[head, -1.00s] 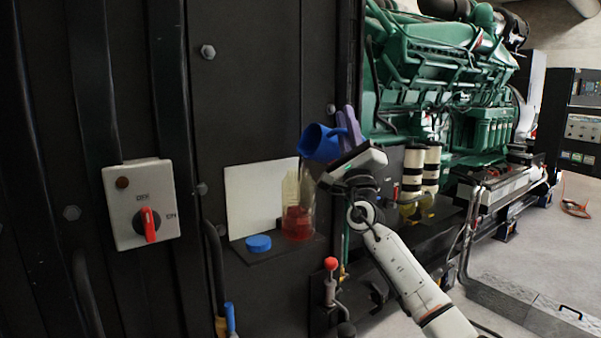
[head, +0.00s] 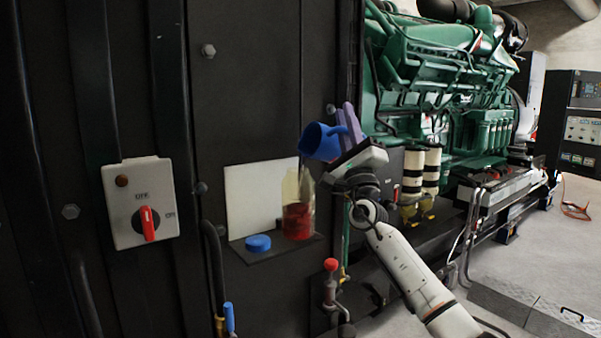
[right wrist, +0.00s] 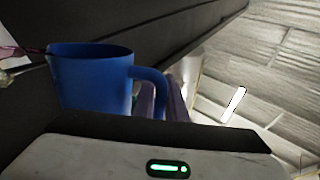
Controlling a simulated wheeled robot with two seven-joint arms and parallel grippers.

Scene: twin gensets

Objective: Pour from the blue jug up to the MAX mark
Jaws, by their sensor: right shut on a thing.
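The blue jug (head: 320,142) is held tilted, mouth to the left, just above the clear bottle (head: 306,188). My right gripper (head: 349,128) is shut on the jug's handle; its purple fingers show beside the handle. The jug also shows in the right wrist view (right wrist: 90,80), with a thin dark red streak at its lip. Red liquid (head: 298,221) fills roughly the lower half of the bottle, which stands upright. I cannot make out a MAX mark. My left gripper is not in view.
A blue cap (head: 257,243) lies left of the bottle on a small dark shelf (head: 270,257). A white panel (head: 253,200) stands behind. A red-handled switch box (head: 141,204) is on the dark wall at left. A red-knobbed lever (head: 330,266) is below right.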

